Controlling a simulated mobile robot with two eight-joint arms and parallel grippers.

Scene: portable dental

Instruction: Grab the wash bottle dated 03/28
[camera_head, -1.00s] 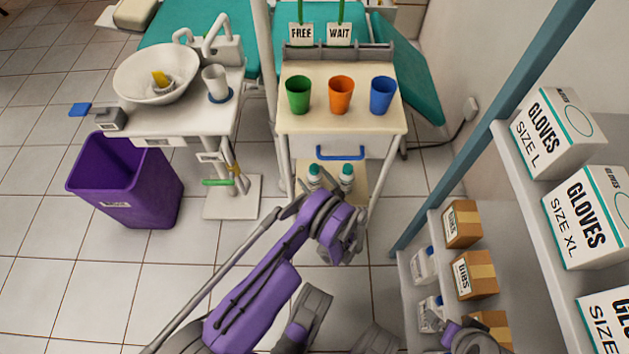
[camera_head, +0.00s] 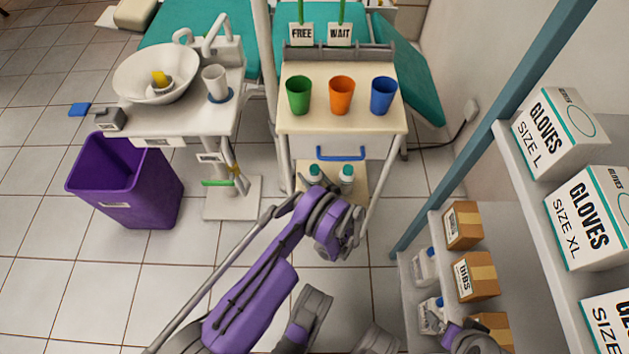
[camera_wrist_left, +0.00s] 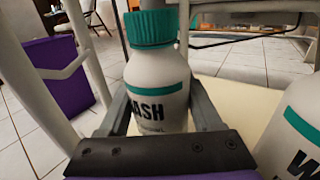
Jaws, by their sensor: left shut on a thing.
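A white wash bottle with a teal cap (camera_wrist_left: 157,78) stands between the two fingers of my left gripper (camera_wrist_left: 160,100) in the left wrist view. The fingers are shut on its body. Its label shows "ASH" and a teal band; the date is not readable. In the head view this bottle (camera_head: 314,172) is at the cart's lower shelf, partly hidden by my left arm. A second wash bottle (camera_head: 346,177) stands to its right, and it also shows at the right edge of the left wrist view (camera_wrist_left: 298,130). My right gripper is not clearly seen.
The cart (camera_head: 300,124) carries green, orange and blue cups above the lower shelf, with its legs beside the bottles. A purple bin (camera_head: 125,185) stands left. A shelf rack (camera_head: 500,130) with glove boxes stands right. Floor in front is open.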

